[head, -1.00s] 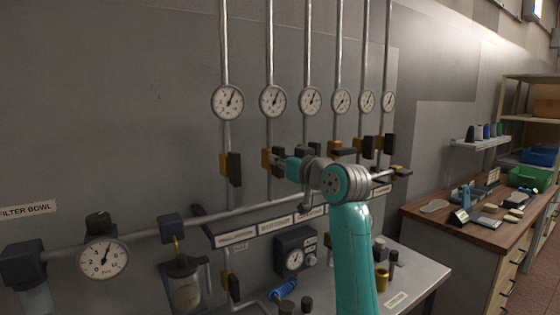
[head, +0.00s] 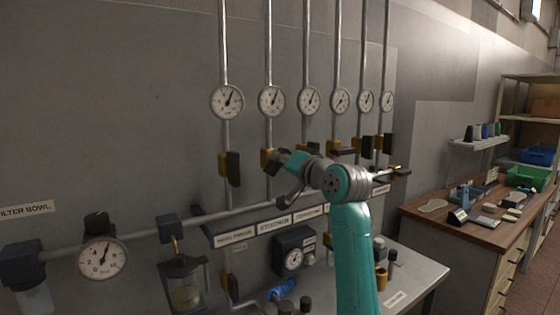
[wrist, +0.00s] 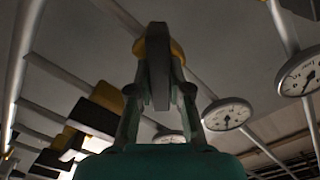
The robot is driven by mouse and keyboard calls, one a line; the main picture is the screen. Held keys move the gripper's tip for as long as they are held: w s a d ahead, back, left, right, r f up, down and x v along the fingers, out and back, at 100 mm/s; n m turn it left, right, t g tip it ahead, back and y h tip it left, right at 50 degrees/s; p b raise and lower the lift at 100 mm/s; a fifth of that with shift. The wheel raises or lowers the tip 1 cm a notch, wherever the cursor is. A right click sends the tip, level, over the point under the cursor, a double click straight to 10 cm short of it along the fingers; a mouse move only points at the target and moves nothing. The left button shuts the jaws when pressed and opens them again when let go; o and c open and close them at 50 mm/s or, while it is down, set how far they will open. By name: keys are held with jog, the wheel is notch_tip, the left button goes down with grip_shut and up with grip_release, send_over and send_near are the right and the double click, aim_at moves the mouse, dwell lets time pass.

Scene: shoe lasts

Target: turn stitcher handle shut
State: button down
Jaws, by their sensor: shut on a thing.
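The second valve from the left on the wall has a brass body (head: 267,161) and a dark handle, mostly covered by my gripper (head: 287,160) in the head view. The label strip under it is too small to read surely, so I cannot confirm it is the stitcher valve. In the wrist view, my gripper (wrist: 158,98) is shut on the dark grey handle (wrist: 158,60), seen edge-on between the fingers. The yellow valve body (wrist: 177,50) shows behind it. The handle's exact angle to its pipe is hard to tell.
The first valve's dark handle (head: 234,167) hangs close on the left. More valves, one with a sideways handle (head: 341,151), stand close on the right. Gauges (head: 271,101) sit above. A label rail (head: 240,236) and a regulator (head: 293,252) are below.

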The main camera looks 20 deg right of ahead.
jog(key=m, duration=0.4)
jog(key=shift+d+f+m, duration=0.1)
jog(key=shift+f+m, duration=0.1)
jog(key=shift+m, duration=0.1)
jog(key=shift+f+m, duration=0.15)
jog(key=shift+m, duration=2.05)
jog(key=c, duration=1.1)
grip_release()
jog(key=v, duration=1.2)
